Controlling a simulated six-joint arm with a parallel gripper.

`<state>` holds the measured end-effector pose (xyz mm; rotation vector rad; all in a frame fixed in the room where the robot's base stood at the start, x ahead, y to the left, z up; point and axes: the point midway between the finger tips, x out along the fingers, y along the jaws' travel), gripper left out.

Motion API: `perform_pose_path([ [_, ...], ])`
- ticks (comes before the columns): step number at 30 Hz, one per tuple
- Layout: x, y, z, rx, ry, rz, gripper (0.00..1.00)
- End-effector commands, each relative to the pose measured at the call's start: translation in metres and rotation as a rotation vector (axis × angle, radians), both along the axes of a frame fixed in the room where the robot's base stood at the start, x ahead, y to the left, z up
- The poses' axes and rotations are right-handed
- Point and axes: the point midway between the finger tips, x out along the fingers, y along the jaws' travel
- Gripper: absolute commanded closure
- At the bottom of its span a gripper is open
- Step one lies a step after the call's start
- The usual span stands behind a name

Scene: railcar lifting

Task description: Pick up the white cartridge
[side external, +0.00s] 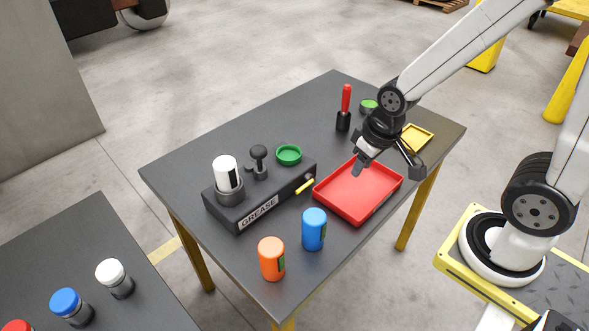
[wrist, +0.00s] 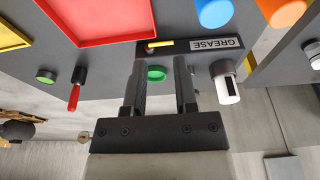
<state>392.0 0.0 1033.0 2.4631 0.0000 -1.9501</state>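The white cartridge (side external: 225,170), with a black stripe, stands upright in a dark round holder (side external: 230,192) at the left end of the grease block (side external: 262,208). It also shows in the wrist view (wrist: 228,90), right of the fingers. My gripper (side external: 387,168) is open and empty, above the red tray (side external: 357,192) near its far right side, well to the right of the cartridge. In the wrist view, the two fingers of my gripper (wrist: 159,72) are spread with a gap between them. The cartridge's lower end is hidden in the holder.
A dark knob (side external: 259,158) stands beside the cartridge, and a green dish (side external: 289,154) lies behind the block. Blue (side external: 314,230) and orange (side external: 271,260) cartridges stand in front. A red-handled tool (side external: 346,105) stands at the back. Another table (side external: 85,240) at left holds several capped cylinders.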

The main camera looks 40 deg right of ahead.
Motion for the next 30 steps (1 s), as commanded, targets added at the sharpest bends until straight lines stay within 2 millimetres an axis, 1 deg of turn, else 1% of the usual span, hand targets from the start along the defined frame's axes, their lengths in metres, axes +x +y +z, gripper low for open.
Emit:
perform_pose_path([
  [1,0.000,0.000,0.000,0.000,0.000,0.000,0.46],
  [2,0.000,0.000,0.000,0.000,0.000,0.000,0.36],
  [3,0.000,0.000,0.000,0.000,0.000,0.000,0.24],
  [5,0.000,0.000,0.000,0.000,0.000,0.000,0.05],
  [6,0.000,0.000,0.000,0.000,0.000,0.000,0.00],
  [14,0.001,0.000,0.000,-0.001,0.000,0.004,0.00],
  [17,0.006,0.002,0.001,-0.005,0.003,0.024,0.00],
  [19,0.013,0.003,0.002,-0.009,0.007,0.049,0.00],
  [23,0.033,0.009,0.005,-0.023,0.020,0.128,0.00],
  [26,0.054,0.016,0.007,-0.038,0.035,0.217,0.00],
  [30,0.088,0.029,0.010,-0.061,0.058,0.363,0.00],
])
